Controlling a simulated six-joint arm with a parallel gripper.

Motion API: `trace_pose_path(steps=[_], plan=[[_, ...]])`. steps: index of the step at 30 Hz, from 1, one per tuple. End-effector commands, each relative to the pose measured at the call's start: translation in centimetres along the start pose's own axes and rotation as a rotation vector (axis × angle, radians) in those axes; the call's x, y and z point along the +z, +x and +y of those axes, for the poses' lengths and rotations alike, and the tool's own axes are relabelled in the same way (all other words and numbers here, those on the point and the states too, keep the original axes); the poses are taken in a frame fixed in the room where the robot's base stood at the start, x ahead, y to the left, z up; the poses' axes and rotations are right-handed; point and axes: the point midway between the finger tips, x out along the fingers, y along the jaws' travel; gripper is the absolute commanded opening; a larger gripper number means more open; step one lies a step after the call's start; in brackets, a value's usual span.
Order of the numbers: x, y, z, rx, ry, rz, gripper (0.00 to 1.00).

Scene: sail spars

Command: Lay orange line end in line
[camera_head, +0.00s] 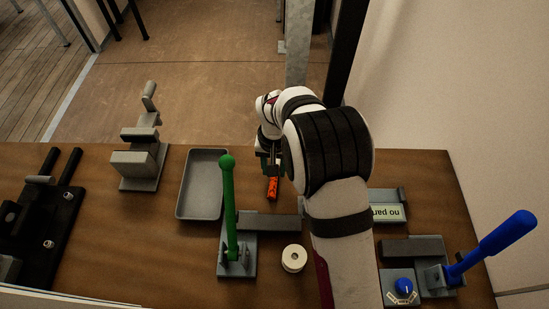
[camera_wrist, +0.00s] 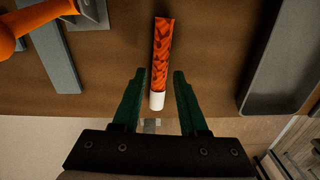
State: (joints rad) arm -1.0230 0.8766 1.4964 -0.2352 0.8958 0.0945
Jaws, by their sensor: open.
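The orange line end (camera_head: 272,187) is a short orange patterned piece lying on the brown table, right of the grey tray. In the wrist view the orange line end (camera_wrist: 161,50) runs nearly along the view and has a white tip (camera_wrist: 157,101). My gripper (camera_wrist: 157,72) is open, its two green fingers on either side of the line end's white-tipped part, with a gap on both sides. In the head view my gripper (camera_head: 270,165) is at the far end of the line end, partly hidden by my arm. I cannot tell its height above the table.
A grey tray (camera_head: 203,211) lies to the left. A green lever (camera_head: 229,205) on a grey base, a white roll (camera_head: 294,258), a blue lever (camera_head: 505,235) and a blue knob (camera_head: 404,286) stand nearer. An orange handle (camera_wrist: 33,20) shows in the wrist view.

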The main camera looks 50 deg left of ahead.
Motion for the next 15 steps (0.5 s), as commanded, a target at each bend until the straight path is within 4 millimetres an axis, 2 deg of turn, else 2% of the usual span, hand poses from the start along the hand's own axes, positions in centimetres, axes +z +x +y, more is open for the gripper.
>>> trace_pose_path(steps=[2,9,15], plan=[[0.05,1.21,0.05,0.001,0.001,-0.002,0.42],[0.0,1.07,0.04,0.0,0.001,0.0,0.01],[-0.03,0.68,0.03,0.0,0.001,0.001,0.0]])
